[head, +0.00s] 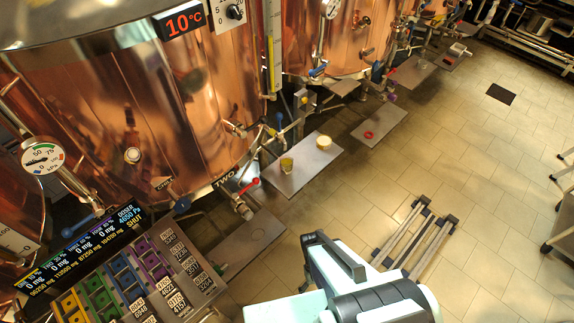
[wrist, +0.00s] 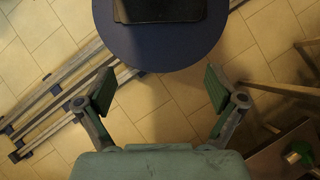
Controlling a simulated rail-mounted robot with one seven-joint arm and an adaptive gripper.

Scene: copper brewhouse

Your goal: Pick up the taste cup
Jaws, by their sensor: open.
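A small yellow-green cup (head: 287,165), which looks like the taste cup, stands on a grey metal plate (head: 290,183) on the floor before the copper vessels. A pale cream round thing (head: 323,142) sits on the same plate, up and right of the cup. My gripper (wrist: 160,90) is open and empty in the wrist view, its two fingers wide apart above the tiled floor. In the head view my arm is at the lower middle, well away from the cup, and its fingertips cannot be made out. A small green thing (wrist: 299,157) shows at the wrist view's lower right; I cannot tell whether it is the cup.
Large copper vessels (head: 130,120) with valves and pipes fill the left and back. A panel of coloured blocks (head: 130,280) stands at lower left. A red ring (head: 369,135) lies on another plate. Floor rails (head: 415,240) lie right of my arm. Open tiles (head: 470,150) lie at right.

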